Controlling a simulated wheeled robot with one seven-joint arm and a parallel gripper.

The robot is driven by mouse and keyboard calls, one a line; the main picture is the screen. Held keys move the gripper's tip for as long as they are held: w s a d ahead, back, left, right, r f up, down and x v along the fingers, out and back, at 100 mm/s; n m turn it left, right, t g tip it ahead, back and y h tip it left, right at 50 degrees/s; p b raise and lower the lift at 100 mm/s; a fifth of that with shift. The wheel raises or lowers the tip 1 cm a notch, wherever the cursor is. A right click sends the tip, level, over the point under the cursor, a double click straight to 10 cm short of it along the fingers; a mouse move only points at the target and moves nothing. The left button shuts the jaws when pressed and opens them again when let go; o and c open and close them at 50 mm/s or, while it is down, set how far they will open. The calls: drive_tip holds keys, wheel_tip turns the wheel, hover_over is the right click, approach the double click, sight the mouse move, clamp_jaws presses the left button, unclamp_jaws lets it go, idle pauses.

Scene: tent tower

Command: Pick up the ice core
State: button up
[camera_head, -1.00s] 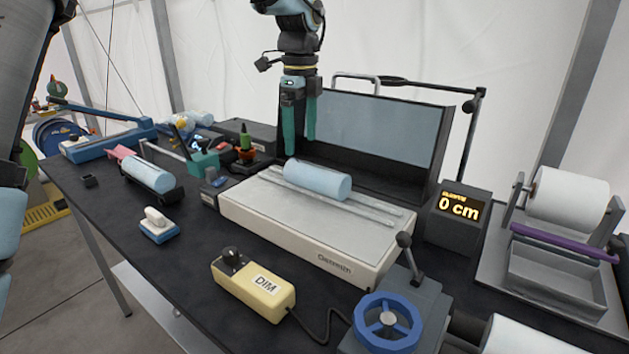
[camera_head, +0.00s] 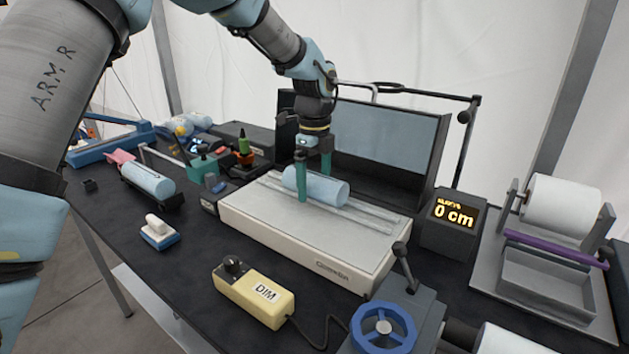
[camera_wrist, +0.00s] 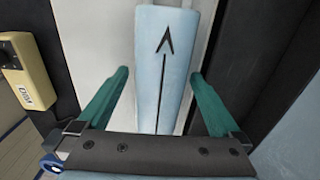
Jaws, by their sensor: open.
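The ice core, a light-blue cylinder (camera_head: 322,188), lies on its side on rails on top of a white box-shaped bench unit (camera_head: 290,235). My gripper (camera_head: 313,183) points down over the core with its two green fingers apart, one on the near side and one on the far side. In the wrist view the core (camera_wrist: 165,60), marked with a black arrow, lies between the open fingers (camera_wrist: 158,85), with visible gaps on both sides. Another light-blue cylinder (camera_head: 148,181) rests in a black cradle at the left.
A yellow DIM box (camera_head: 255,289), a blue handwheel (camera_head: 383,328) and a white-handled brush (camera_head: 160,232) are in front. A roll stand (camera_head: 560,210) is at the right.

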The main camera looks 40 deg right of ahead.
drive_tip(key=shift+f, duration=0.3)
drive_tip(key=shift+r, duration=0.1)
clamp_jaws()
idle(0.5)
